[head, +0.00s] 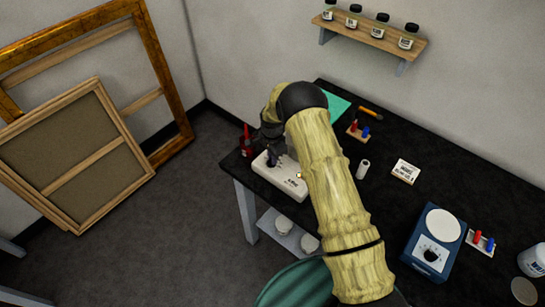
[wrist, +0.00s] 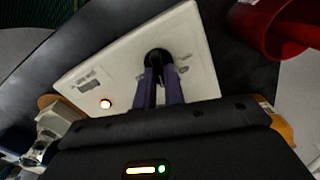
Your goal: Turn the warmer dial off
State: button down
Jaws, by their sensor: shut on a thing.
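The warmer is a white box that lies near the left end of the black table in the head view (head: 290,186), and its face fills the middle of the wrist view (wrist: 105,75). Its round black dial (wrist: 157,55) sits near one end of that face. My gripper's dark purple fingers are shut on the dial in the wrist view (wrist: 160,76) and hide part of it. A small lamp (wrist: 106,104) on the face glows white with a red rim. In the head view, my gripper (head: 271,161) is over the box, and my arm hides part of it. The dial's pointer setting cannot be read.
A red object (wrist: 275,30) stands close beside the warmer; it also shows in the head view (head: 247,139). A blue device with a round white top (head: 436,242) stands further right. A small white card (head: 405,171) lies on the table. A shelf of jars (head: 368,37) hangs above.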

jog(key=shift+n+b, duration=0.3)
jog(key=shift+b, duration=0.05)
jog(key=n+b, duration=0.4)
jog(key=shift+w+a+f, duration=0.15)
jog(key=n+b, duration=0.3)
jog(key=n, duration=0.2)
jog(key=shift+a+b, duration=0.2)
jog(key=shift+b, duration=0.1)
jog(key=n+b, duration=0.1)
jog(key=n, duration=0.3)
jog(key=shift+a, duration=0.1)
jog(key=shift+a+r+n+b, duration=0.15)
jog(key=shift+n+b, duration=0.4)
jog(key=shift+n, duration=1.55)
jog(key=shift+r, duration=0.1)
jog(key=c, duration=1.5)
grip_release()
